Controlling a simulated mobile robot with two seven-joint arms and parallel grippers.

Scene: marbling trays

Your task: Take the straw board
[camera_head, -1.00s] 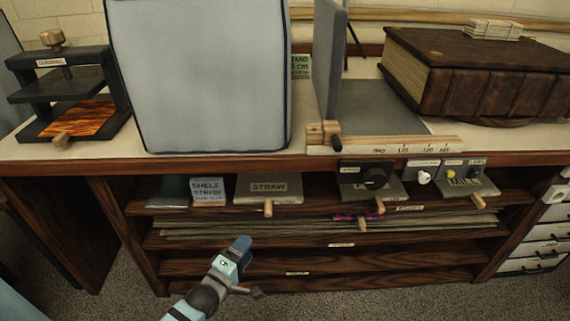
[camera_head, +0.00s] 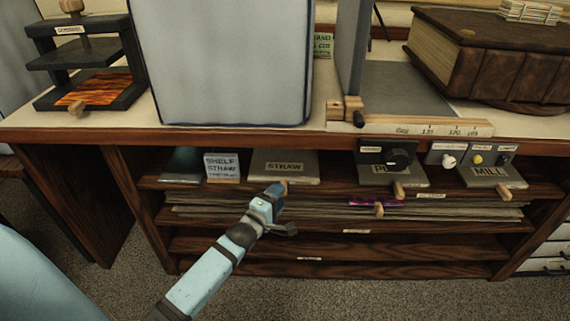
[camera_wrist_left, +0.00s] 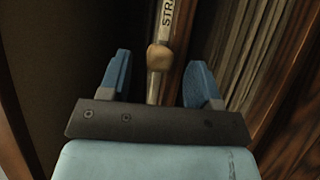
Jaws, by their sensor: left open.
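The straw board (camera_head: 300,160) is a grey board labelled STRAW, lying flat on the upper shelf under the counter. In the left wrist view its edge (camera_wrist_left: 166,14) shows part of the label. Its wooden handle (camera_wrist_left: 159,57) sticks out towards me. My left gripper (camera_head: 277,193) is just in front of the handle and hides part of it in the head view. In the wrist view the left gripper (camera_wrist_left: 159,82) is open, with the handle ahead between the lines of its two fingers and no contact visible. My right gripper is not in view.
A card reading SHELF STRAW (camera_head: 222,167) stands left of the board. A second board (camera_head: 412,174) and the MILL board (camera_head: 490,177) lie to the right. Stacked sheets (camera_head: 300,211) fill the shelf below. The counter edge (camera_head: 240,136) overhangs the shelves.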

